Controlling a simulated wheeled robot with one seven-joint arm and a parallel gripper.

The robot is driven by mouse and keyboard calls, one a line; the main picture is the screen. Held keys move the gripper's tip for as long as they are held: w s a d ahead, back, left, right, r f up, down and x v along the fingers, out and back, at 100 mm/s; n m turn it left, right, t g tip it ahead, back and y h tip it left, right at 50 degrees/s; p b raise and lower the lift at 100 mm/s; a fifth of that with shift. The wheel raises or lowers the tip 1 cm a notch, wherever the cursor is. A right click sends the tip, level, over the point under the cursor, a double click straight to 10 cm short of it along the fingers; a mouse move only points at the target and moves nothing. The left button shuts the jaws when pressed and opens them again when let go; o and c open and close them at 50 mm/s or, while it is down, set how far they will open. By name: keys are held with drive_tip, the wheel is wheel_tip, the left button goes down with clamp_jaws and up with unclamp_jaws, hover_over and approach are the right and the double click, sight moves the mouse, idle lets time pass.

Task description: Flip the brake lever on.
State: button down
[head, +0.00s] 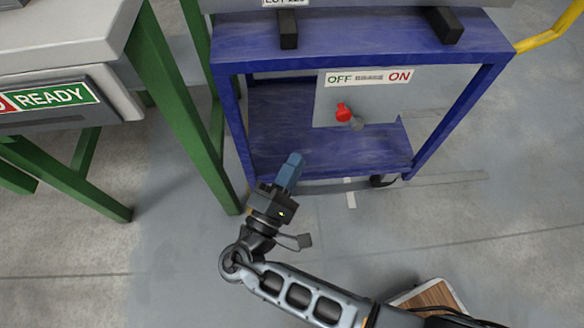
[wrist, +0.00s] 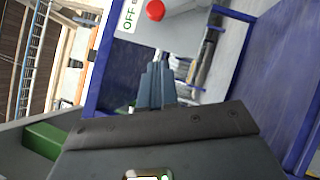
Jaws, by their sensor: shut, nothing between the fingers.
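The brake lever has a red knob (head: 343,112) and a grey pivot (head: 357,124) on a grey plate (head: 335,97) at the front of a blue cart. The knob sits up and left of the pivot, leaning to the OFF side of the OFF/ON label (head: 368,77). My gripper (head: 294,158) is below and left of the knob, apart from it, with blue fingers shut and empty. In the wrist view the red knob (wrist: 155,10) is at the top edge, beyond the shut fingers (wrist: 155,70). The lever's shaft is mostly hidden by the knob.
The blue cart frame (head: 235,130) has posts on both sides of the plate and a lower shelf (head: 275,120). A green-legged table (head: 165,100) with a READY sign (head: 55,96) stands left. Open floor (head: 430,225) lies right of my arm.

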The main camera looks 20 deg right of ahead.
drive_tip(key=w+d+r, duration=0.3)
drive_tip(key=d, duration=0.5)
drive_tip(key=shift+d+r, duration=0.2)
drive_tip(key=shift+w, duration=0.1)
